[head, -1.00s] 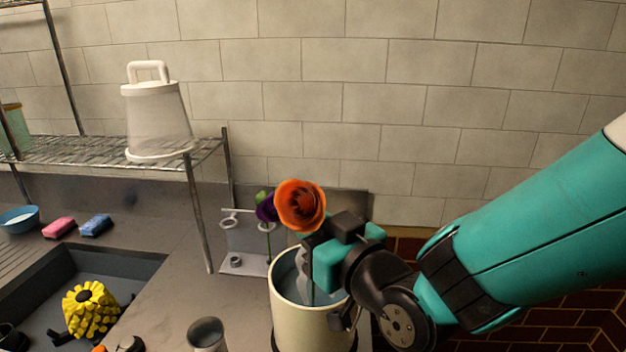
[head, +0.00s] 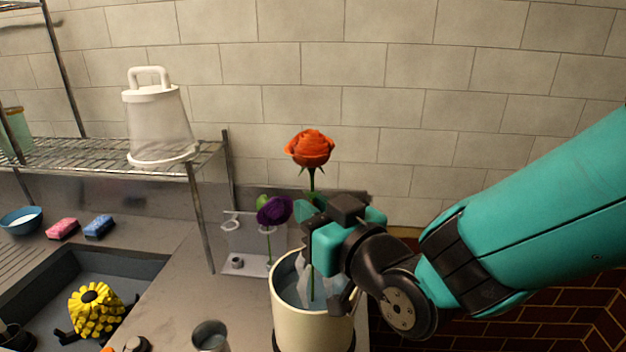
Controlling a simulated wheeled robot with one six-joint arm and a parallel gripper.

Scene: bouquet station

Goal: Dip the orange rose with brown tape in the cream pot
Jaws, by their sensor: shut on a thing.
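The orange rose (head: 309,148) stands nearly upright, its bloom well above my gripper (head: 316,237). My gripper is shut on its stem over the cream pot (head: 313,331). Below the jaws the stem runs down into the pot, in front of the bluish liquid (head: 290,289). I cannot tell how deep its lower end sits. No brown tape can be made out; the gripper hides part of the stem.
A purple flower (head: 274,210) stands in a rack (head: 243,245) left of the pot. A metal cup (head: 210,336) is at front left. A sink with a yellow flower-shaped brush (head: 95,308), sponges (head: 98,226) and a wire shelf (head: 100,150) lie further left.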

